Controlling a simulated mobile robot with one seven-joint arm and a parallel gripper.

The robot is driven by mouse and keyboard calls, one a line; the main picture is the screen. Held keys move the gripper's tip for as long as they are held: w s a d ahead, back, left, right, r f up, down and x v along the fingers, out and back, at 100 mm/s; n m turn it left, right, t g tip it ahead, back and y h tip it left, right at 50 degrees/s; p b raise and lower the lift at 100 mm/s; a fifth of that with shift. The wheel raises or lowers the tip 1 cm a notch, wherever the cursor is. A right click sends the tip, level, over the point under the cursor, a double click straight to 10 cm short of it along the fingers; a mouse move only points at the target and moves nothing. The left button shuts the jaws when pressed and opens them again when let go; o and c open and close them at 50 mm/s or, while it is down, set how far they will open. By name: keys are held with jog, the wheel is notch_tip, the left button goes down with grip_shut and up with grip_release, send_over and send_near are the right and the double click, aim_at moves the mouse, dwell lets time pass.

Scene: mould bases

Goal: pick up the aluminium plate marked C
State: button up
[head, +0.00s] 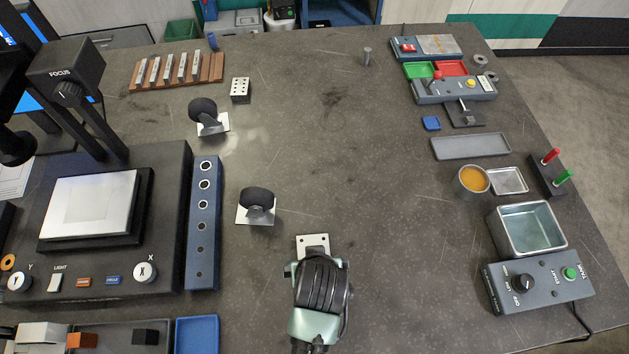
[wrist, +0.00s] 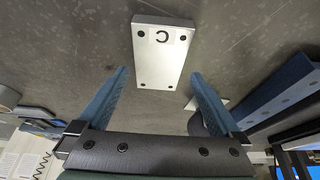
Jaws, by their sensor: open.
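The aluminium plate marked C (wrist: 161,62) is a pale rectangular plate with dark holes near its corners and a letter C, upside down in the wrist view. It lies on the dark bench top; in the head view its far part (head: 313,241) shows just beyond my arm, the rest hidden and the letter not readable. My gripper (wrist: 159,72) is open, with its two blue fingers apart on either side of the plate's nearer half in the wrist picture. Gaps show between each finger and the plate. In the head view my wrist covers the fingers.
Two black wheels on pale plates, one nearer (head: 257,205) and one farther (head: 207,116), stand left of the plate. A blue bar with holes (head: 204,222) lies farther left. A metal tank (head: 528,229) and control box (head: 538,283) stand right. The bench middle is clear.

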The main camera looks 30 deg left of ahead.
jog(key=shift+x, duration=1.75)
jog(key=shift+s+d, duration=0.1)
jog(key=shift+d, duration=0.05)
jog(key=shift+c, duration=0.2)
grip_shut()
